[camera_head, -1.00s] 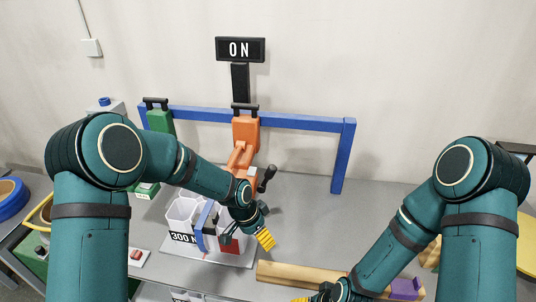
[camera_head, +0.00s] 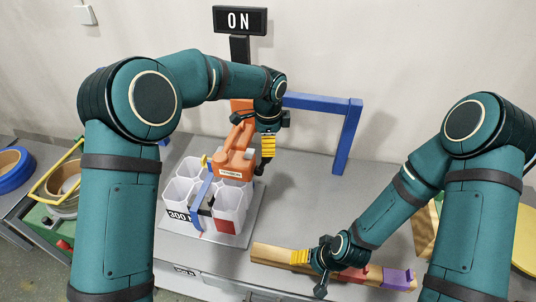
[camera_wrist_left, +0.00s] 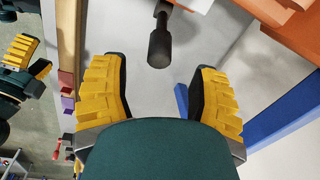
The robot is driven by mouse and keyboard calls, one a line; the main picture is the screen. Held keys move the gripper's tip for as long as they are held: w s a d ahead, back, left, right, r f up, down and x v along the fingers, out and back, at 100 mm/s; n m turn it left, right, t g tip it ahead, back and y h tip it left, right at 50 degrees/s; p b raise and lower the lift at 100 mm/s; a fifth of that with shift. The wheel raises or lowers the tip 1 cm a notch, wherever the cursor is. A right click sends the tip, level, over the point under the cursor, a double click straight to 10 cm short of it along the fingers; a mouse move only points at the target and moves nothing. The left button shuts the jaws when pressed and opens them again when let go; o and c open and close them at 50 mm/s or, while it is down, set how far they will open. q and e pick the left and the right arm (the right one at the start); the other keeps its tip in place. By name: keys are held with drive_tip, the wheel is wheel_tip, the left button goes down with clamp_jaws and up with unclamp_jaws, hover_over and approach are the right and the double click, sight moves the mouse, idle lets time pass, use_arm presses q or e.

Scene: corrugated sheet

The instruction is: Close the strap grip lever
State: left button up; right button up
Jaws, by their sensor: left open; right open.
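The orange strap tool (camera_head: 234,166) sits low over a bundle of white hexagonal tubes (camera_head: 231,205) in the head view. A blue strap (camera_head: 202,190) runs around the tubes. The tool's dark lever handle shows in the left wrist view (camera_wrist_left: 158,42), its rounded end in the gap between my left fingers, apart from both. My left gripper (camera_head: 268,146) is open, with its yellow fingers beside the tool's right side and partly hiding the lever. My right gripper (camera_head: 299,257) is at the wooden beam; its finger gap is hard to see.
The wooden beam (camera_head: 276,256) with red and purple pieces lies at the front right. A blue frame (camera_head: 347,138) stands behind the tool. An "ON" sign (camera_head: 240,20) is above. Tape rolls are at the left.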

sight(266, 161)
use_arm(q)
drive_tip(key=f, duration=0.6)
drive_tip(key=shift+w+f, duration=0.15)
drive_tip(key=shift+w, duration=0.15)
clamp_jaws()
